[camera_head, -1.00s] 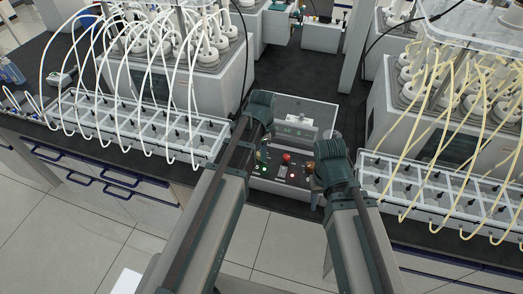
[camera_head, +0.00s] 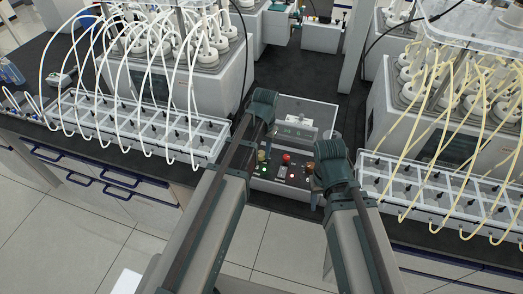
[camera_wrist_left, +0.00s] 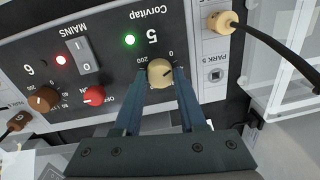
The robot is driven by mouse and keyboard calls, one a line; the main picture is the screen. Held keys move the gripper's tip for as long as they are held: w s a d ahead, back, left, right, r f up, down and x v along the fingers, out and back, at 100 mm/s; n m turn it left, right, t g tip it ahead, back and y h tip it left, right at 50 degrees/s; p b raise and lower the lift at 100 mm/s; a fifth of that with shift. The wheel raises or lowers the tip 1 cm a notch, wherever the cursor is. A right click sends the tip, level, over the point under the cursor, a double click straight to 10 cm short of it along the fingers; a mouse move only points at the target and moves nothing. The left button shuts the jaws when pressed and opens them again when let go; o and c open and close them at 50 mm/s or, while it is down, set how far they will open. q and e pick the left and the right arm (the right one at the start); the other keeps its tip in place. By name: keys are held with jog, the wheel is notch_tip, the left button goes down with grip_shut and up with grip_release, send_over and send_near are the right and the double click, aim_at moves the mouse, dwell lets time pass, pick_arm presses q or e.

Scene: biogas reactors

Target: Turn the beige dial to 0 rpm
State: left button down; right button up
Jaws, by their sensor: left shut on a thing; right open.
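The beige dial (camera_wrist_left: 159,72) is on the dark control panel marked Corvitap and 5, upside down in the left wrist view. A scale with 0 and 200 surrounds it. Its dark pointer mark leans up and right, towards the 0 side. My left gripper (camera_wrist_left: 163,84) is shut on the dial, one finger on each side. In the head view the left gripper (camera_head: 265,147) reaches the panel's left part, over the beige dial (camera_head: 262,157). My right gripper (camera_head: 319,172) is open by the panel's right end, its fingertips mostly hidden by its wrist.
A red knob (camera_wrist_left: 94,96), a brown dial (camera_wrist_left: 44,98) and the MAINS switch (camera_wrist_left: 84,55) sit left of the beige dial. A beige plug (camera_wrist_left: 222,22) with a black cable is close on the right. Racks with white tubes (camera_head: 140,125) and yellow tubes (camera_head: 440,190) flank the panel.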

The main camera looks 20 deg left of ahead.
aim_at(263, 153)
pick_arm(q)
jog(key=shift+n, duration=1.7)
jog(key=shift+c, duration=2.3)
grip_release()
notch_tip(263, 153, up, 14)
jog(key=p, duration=1.4)
jog(key=shift+d, duration=0.3)
jog(key=shift+w+f, duration=0.1)
jog(key=shift+f, duration=0.05)
